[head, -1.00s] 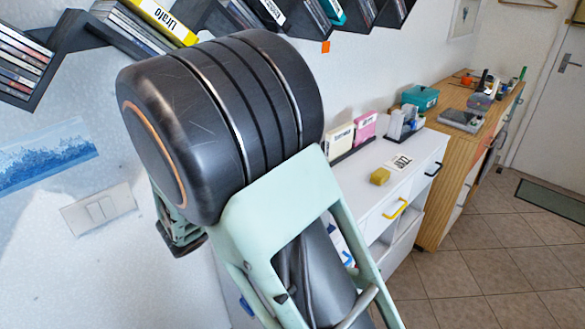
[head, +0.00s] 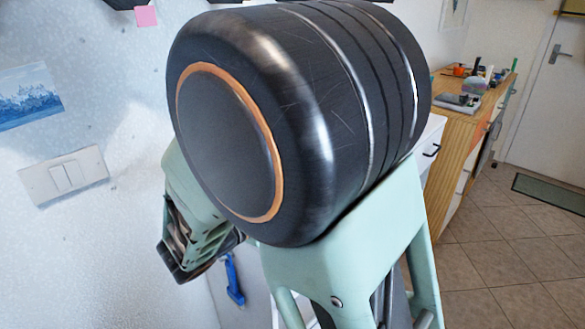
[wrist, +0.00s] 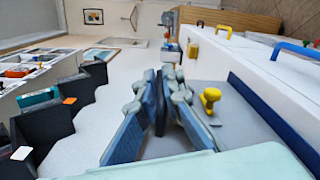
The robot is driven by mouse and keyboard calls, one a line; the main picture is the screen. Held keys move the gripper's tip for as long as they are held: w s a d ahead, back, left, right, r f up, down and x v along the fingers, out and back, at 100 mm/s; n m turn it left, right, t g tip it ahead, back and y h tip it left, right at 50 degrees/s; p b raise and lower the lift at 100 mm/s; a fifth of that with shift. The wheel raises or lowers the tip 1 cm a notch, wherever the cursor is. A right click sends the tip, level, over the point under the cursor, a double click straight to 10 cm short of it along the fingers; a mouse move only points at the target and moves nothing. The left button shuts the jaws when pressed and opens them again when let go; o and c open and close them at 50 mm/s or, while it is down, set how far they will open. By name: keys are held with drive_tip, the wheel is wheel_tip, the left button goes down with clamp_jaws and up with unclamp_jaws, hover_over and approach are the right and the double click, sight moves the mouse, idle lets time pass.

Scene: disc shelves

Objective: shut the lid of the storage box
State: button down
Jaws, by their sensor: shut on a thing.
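My gripper (wrist: 161,85) is in the middle of the wrist view. Its two blue-grey fingers are closed together, with a narrow dark strip between them. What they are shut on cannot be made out. Beyond them to the right is a flat grey surface (wrist: 235,125) with a yellow knob-like piece (wrist: 210,98) and a dark blue strip (wrist: 262,112) along one side. I cannot tell whether these belong to the storage box. No lid can be made out for certain. In the head view my arm covers the middle.
A long white cabinet (wrist: 270,70) with coloured handles runs along the right of the wrist view. Dark disc shelves (wrist: 45,125) are at its left. In the head view, a wooden cabinet (head: 468,115) stands at the right, with tiled floor (head: 500,260) free before it.

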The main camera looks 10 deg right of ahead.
drive_tip(key=shift+s+d+f, duration=0.1)
drive_tip(key=shift+f, duration=0.4)
drive_tip(key=c, duration=2.1)
unclamp_jaws()
drive_tip(key=shift+r, duration=0.1)
drive_tip(key=shift+a, duration=0.3)
drive_tip(key=v, duration=1.1)
drive_tip(key=shift+s+a, duration=0.2)
